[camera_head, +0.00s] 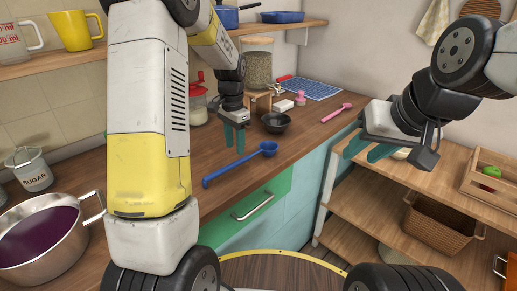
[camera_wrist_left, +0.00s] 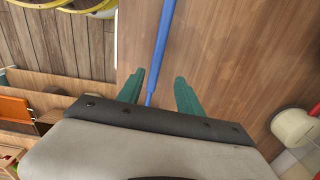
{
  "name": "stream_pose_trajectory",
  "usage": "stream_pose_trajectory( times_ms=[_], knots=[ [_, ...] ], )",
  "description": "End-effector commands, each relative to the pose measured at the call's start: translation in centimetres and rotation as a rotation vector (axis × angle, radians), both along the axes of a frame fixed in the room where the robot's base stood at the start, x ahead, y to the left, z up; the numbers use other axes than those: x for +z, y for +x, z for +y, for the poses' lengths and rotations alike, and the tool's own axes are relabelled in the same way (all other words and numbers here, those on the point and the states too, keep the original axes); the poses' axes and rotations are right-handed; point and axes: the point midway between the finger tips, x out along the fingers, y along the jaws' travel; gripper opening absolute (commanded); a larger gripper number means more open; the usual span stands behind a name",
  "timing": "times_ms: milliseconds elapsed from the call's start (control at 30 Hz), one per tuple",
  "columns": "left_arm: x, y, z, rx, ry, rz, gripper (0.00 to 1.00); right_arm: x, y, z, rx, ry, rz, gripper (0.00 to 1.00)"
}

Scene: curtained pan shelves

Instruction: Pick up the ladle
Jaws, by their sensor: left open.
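My left gripper (camera_head: 235,136) is open, fingers down, just above and behind the ladle in the head view. In the left wrist view the blue handle (camera_wrist_left: 164,45) runs down between the open teal fingers (camera_wrist_left: 160,82); they are not closed on it. The handle's lower end is hidden by the gripper body there. My right gripper (camera_head: 368,150) hangs over the shelf unit at right, its fingers apart and empty.
A pink utensil (camera_head: 337,113) lies farther right. A large pot (camera_head: 40,240) stands at front left. Below the counter edge is a green drawer (camera_head: 250,207). The counter around the ladle handle is clear.

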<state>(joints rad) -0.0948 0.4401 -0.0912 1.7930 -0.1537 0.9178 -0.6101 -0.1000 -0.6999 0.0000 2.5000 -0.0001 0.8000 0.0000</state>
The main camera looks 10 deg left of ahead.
Motion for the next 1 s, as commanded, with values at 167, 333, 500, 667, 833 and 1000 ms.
stream_pose_trajectory(
  times_ms=[167,333,500,667,833,1000],
  knots=[
    [-2.1,-0.2,-0.1,0.0,0.0,0.003,0.43,0.0,0.0,0.0,0.0,0.0,0.0,0.36],
    [-4.5,-0.6,-0.6,0.0,0.0,0.004,0.43,0.0,0.0,0.0,0.0,0.0,0.0,0.36],
    [-6.6,-0.6,-0.6,0.002,-0.001,0.002,0.43,0.0,0.0,0.0,0.0,0.0,0.0,0.36],
    [-7.1,-0.6,-0.6,0.002,-0.001,0.001,0.43,0.0,0.0,0.0,0.0,0.0,0.0,0.36],
    [-7.1,-0.6,-0.6,0.002,-0.001,0.001,0.37,0.0,0.0,0.0,0.0,0.0,0.0,0.36],
    [-7.1,-0.6,-0.6,0.002,-0.001,0.001,0.03,0.0,0.0,0.0,0.0,0.0,0.0,0.36]
  ],
)
